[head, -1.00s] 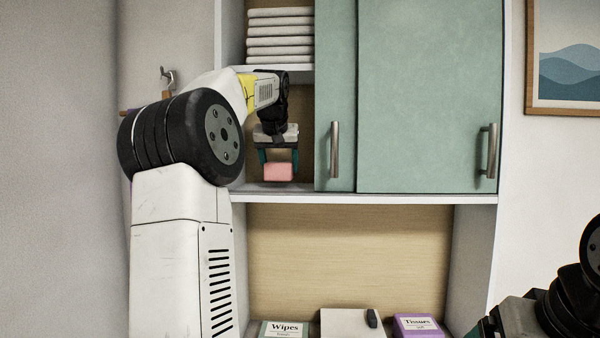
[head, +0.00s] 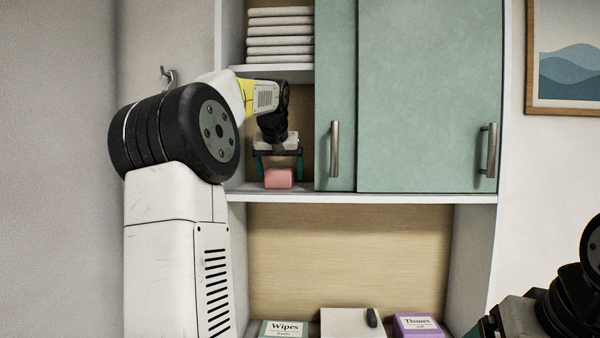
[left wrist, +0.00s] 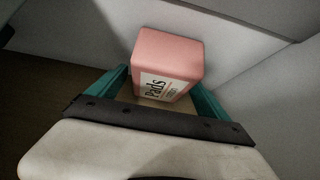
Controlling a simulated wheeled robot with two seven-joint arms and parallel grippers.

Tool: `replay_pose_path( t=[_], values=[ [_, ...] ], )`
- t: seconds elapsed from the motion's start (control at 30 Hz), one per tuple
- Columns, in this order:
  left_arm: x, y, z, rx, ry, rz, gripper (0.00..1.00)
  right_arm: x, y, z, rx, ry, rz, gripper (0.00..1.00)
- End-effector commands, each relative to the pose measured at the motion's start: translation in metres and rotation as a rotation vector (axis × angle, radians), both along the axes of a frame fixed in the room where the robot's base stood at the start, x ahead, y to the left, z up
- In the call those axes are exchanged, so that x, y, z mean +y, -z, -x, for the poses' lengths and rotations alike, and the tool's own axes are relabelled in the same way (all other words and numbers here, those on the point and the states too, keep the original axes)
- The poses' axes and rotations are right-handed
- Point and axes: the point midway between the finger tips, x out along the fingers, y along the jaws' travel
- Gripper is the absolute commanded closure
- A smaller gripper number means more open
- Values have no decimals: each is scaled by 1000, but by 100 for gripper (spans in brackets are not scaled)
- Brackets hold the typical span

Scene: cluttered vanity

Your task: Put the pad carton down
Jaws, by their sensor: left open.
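The pad carton (head: 279,178) is a small pink box on the lower shelf of the open cabinet bay, near the shelf's front edge. In the left wrist view the carton (left wrist: 168,58) shows a white label reading "Pads". My left gripper (head: 279,172) is open, with its teal fingers on either side of the carton. The fingers (left wrist: 163,85) also show in the left wrist view, spread wider than the carton. My right gripper is not clearly in view; only dark parts of my right arm show at the lower right.
Folded white towels (head: 280,35) fill the shelf above. A green sliding door (head: 428,95) with metal handles closes off the right of the bay. Below stand a wipes box (head: 284,328), a white box (head: 346,322) and a purple tissues box (head: 417,325).

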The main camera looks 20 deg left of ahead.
Motion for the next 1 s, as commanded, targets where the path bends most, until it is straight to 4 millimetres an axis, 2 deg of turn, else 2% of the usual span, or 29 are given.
replay_pose_path(
  t=[0.17,0.6,0.8,1.0],
  values=[
    [-3,-16,11,-5,0,-1,10,0,0,0,0,0,0,10],
    [-17,-80,66,-3,0,-1,10,0,0,0,0,0,0,10],
    [-20,-91,76,-2,0,-1,10,0,0,0,0,0,0,10],
    [-20,-92,77,-1,0,0,10,0,0,0,0,0,0,10]
  ],
)
